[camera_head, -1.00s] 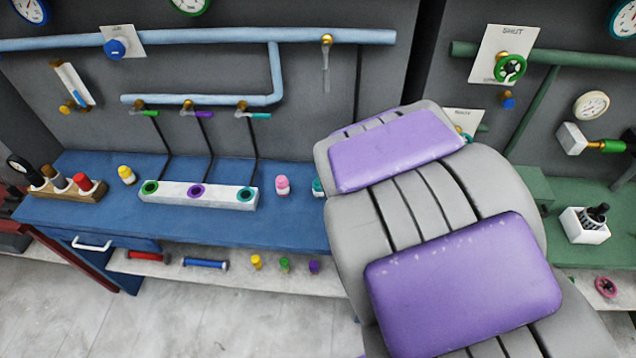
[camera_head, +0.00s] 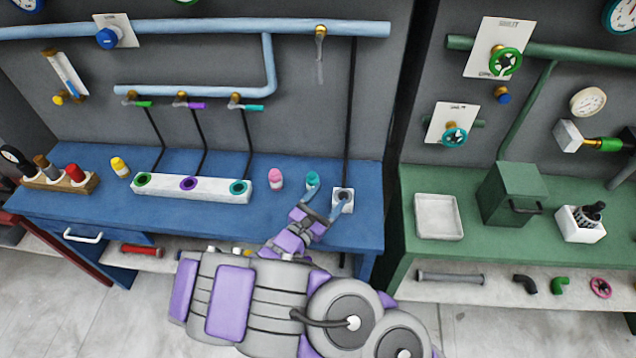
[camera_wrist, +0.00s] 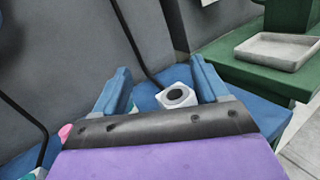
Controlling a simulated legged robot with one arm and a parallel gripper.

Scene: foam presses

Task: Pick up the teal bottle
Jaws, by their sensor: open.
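The teal bottle (camera_head: 312,181) stands upright on the blue bench, between the pink bottle and a small white block with one round hole (camera_head: 343,200). My gripper (camera_head: 323,202) is open and empty, with its blue fingers reaching over the bench just in front of the bottle. One finger is close to the bottle in the head view; I cannot tell whether they touch. In the wrist view my gripper (camera_wrist: 162,82) shows the white block (camera_wrist: 177,97) between its spread fingers.
The pink bottle (camera_head: 276,179) stands left of the teal one. A long white block with several ringed holes (camera_head: 213,187) and a yellow bottle (camera_head: 120,168) are farther left. A wall with pipes and valves stands behind. The green bench (camera_head: 470,245) is at right, across a gap.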

